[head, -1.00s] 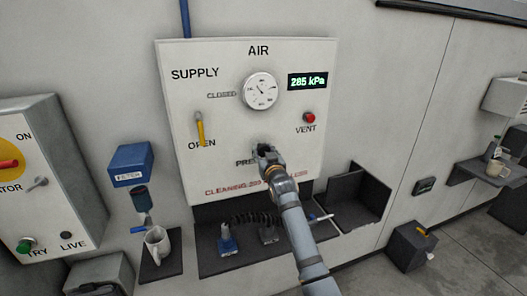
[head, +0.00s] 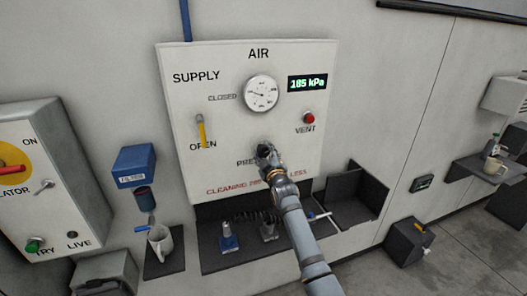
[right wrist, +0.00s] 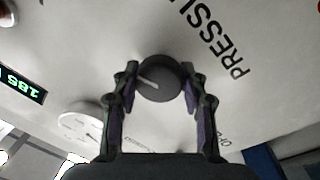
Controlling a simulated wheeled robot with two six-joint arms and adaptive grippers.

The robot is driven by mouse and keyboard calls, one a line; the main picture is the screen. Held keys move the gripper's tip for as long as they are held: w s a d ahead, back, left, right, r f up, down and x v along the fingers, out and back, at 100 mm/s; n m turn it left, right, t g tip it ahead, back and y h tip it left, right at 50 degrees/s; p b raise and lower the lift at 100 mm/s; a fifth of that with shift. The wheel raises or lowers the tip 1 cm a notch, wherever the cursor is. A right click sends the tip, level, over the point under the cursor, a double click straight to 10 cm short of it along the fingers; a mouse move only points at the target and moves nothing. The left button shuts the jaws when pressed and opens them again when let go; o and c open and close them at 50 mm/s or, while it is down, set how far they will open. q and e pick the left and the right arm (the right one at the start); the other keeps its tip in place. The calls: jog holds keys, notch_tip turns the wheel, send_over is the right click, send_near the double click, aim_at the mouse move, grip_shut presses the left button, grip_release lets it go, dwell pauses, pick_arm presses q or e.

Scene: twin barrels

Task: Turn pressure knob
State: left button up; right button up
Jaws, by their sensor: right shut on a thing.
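The pressure knob (right wrist: 158,80) is a dark round dial with a pale pointer line, on the white AIR panel (head: 225,80). My right gripper (head: 265,153) is at the panel's lower middle, over part of the "PRESSURE" label, and mostly hides the knob in the head view. In the right wrist view its two fingers (right wrist: 160,92) are shut on the knob, one on each side. The green display (head: 307,83) reads 185 kPa. The round gauge (head: 261,93) is left of it. My left gripper is not in view.
The yellow supply lever (head: 201,131) points down at OPEN. A red vent button (head: 309,118) is at the right. A switch box (head: 40,180) stands left.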

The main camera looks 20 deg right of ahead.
dwell(0.3)
jog(key=o, duration=1.2)
jog(key=shift+c, duration=0.2)
jog(key=s, duration=1.2)
jog(key=shift+f, duration=0.4)
jog(key=shift+a, duration=0.1)
